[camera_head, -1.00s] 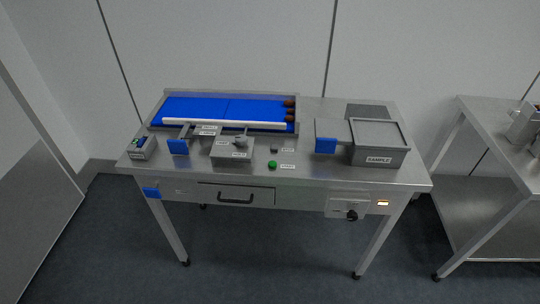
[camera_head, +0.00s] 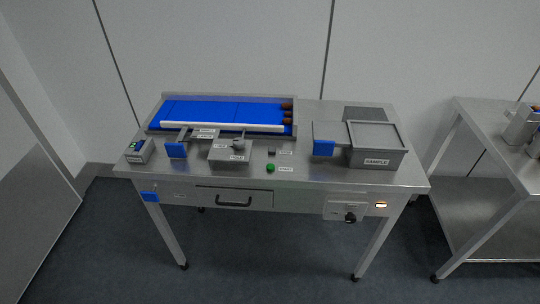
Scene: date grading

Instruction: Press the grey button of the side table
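A small dark grey button (camera_head: 272,151) sits on the steel table (camera_head: 310,180), beside a small white label and just behind a green button (camera_head: 271,169). A second steel table, the side table (camera_head: 462,130), stands at the right and is cut off by the picture edge. Grey metal items (camera_head: 520,126) stand on its top; I cannot make out a button there. Neither of my grippers shows in the head view.
The steel table carries a blue belt (camera_head: 215,112) with brown dates (camera_head: 287,107) at its right end, a grey SAMPLE box (camera_head: 376,158), a blue-faced flap (camera_head: 324,148) and a closed drawer (camera_head: 234,198). Dark floor (camera_head: 270,260) is open in front.

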